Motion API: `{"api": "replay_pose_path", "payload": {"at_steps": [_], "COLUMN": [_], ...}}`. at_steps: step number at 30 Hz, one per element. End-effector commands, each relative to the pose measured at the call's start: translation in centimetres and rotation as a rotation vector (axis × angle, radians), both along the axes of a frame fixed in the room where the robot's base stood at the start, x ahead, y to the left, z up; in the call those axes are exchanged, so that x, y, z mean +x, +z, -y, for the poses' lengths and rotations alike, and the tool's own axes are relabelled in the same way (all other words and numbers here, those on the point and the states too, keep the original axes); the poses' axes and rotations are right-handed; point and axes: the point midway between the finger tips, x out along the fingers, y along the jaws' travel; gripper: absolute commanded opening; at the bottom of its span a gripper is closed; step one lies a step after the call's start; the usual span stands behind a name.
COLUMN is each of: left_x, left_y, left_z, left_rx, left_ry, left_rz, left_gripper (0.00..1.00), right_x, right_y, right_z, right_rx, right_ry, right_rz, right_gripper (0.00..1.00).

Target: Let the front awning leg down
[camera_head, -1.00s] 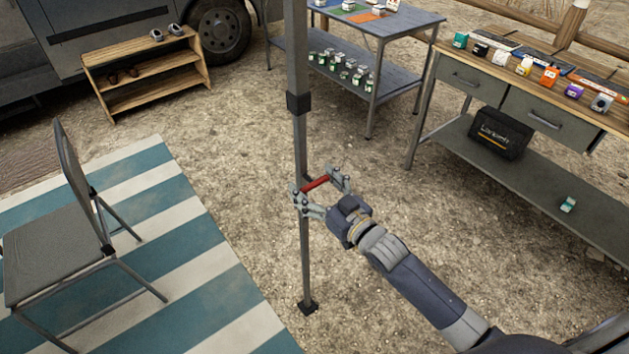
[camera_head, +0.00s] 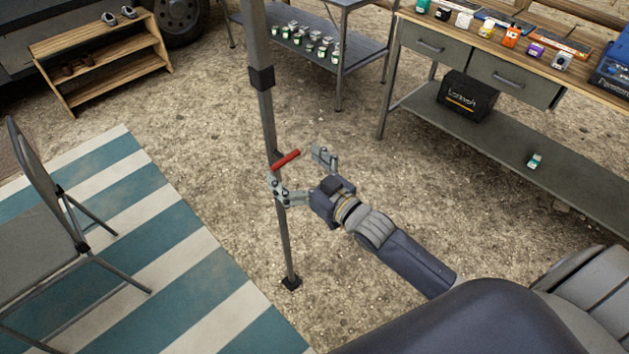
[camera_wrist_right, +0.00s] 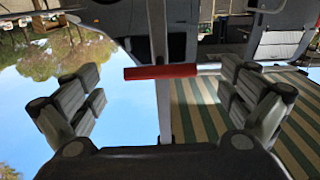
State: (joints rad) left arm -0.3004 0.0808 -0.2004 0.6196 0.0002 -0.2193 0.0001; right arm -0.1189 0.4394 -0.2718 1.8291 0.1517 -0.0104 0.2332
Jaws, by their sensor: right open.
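The front awning leg (camera_head: 266,120) is a grey square post standing nearly upright left of centre in the head view. It has a dark collar (camera_head: 261,77), and its dark foot (camera_head: 291,283) appears to rest on the gravel. A red handle (camera_head: 286,160) sticks out sideways from the leg below the collar. My right gripper (camera_head: 300,172) is open just in front of the handle. In the right wrist view the red handle (camera_wrist_right: 160,72) crosses in front of the leg, between the spread fingers (camera_wrist_right: 160,98), with gaps on both sides. My left gripper is not in view.
A striped mat (camera_head: 170,270) with a folding chair (camera_head: 45,210) lies left of the leg. A wooden shelf (camera_head: 100,50) stands behind. Bare gravel surrounds the leg's foot.

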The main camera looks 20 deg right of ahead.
Motion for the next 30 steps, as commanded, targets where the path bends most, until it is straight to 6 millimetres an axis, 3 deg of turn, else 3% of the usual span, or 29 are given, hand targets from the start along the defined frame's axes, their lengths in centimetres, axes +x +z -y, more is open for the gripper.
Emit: {"api": "replay_pose_path", "payload": {"at_steps": [6,15,30], "left_x": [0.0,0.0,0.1], "left_y": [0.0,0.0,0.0], "left_z": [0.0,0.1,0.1], "left_rx": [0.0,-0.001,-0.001], "left_ry": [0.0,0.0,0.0], "left_rz": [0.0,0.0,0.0], "left_gripper": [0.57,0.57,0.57], "right_x": [-4.1,-7.8,-8.5], "right_y": [-0.2,0.0,0.0], "right_z": [1.5,2.8,3.1], "right_rx": [-0.001,0.001,0.001], "right_ry": [0.0,0.0,0.0], "right_rz": [-0.004,-0.001,0.001], "right_gripper": [0.99,0.99,0.99]}}
